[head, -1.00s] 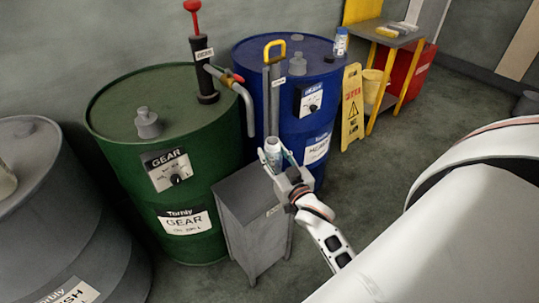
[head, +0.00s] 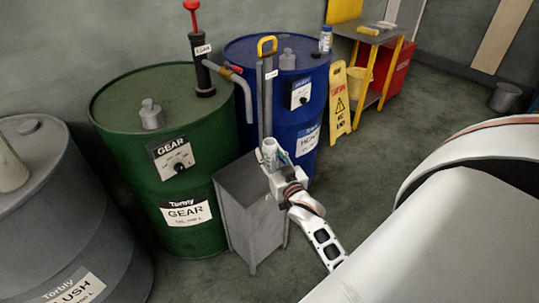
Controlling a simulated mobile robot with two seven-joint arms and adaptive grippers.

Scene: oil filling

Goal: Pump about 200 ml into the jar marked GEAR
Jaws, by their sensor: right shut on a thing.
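A pale jar (head: 269,148) is in my right gripper (head: 274,157), which is shut on it at the far right corner of the grey cabinet's top. I cannot tell whether its base touches the cabinet, and no marking on it is readable. The green drum labelled GEAR (head: 184,212) stands to the left. On its top is a hand pump (head: 203,70) with a red handle and a bent grey spout (head: 247,100) hanging over the drum's right side. The spout's end is above and left of the jar. My left gripper is not in view.
The grey cabinet (head: 240,185) stands before the drums. A blue drum (head: 308,85) has a pump with a yellow handle (head: 267,45) and another jar (head: 326,40) on top. A grey drum (head: 60,215) is at left.

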